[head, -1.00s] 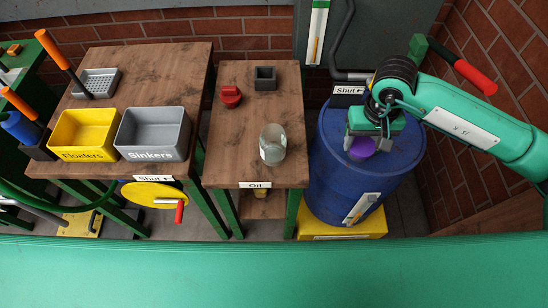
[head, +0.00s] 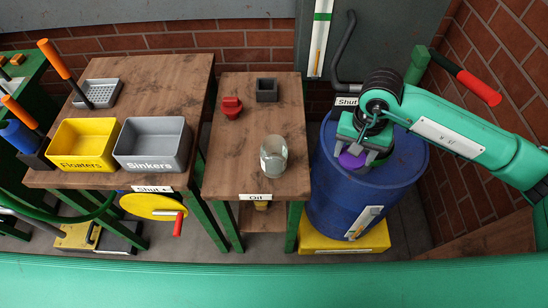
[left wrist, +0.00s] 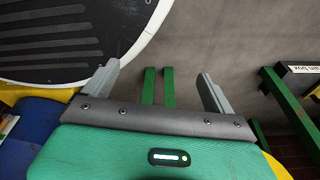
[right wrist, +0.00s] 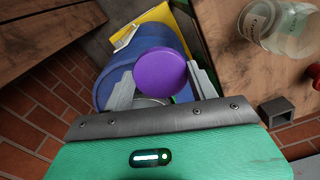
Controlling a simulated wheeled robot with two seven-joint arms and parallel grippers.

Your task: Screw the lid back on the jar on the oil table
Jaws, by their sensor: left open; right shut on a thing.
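The glass jar (head: 273,156) stands upright on the oil table (head: 228,168), near its right front. It also shows at the upper right of the right wrist view (right wrist: 276,27). My right gripper (head: 356,157) is shut on a purple lid (head: 350,161), above the blue barrel and right of the jar. The right wrist view shows the round purple lid (right wrist: 160,72) between the fingers. My left gripper (left wrist: 160,82) is open and empty in the left wrist view, and it is outside the head view.
A red object (head: 232,107) and a dark square holder (head: 267,90) are at the back of the oil table. The blue barrel (head: 345,205) stands right of it on a yellow base. Yellow (head: 84,143) and grey (head: 153,143) bins are on the left table.

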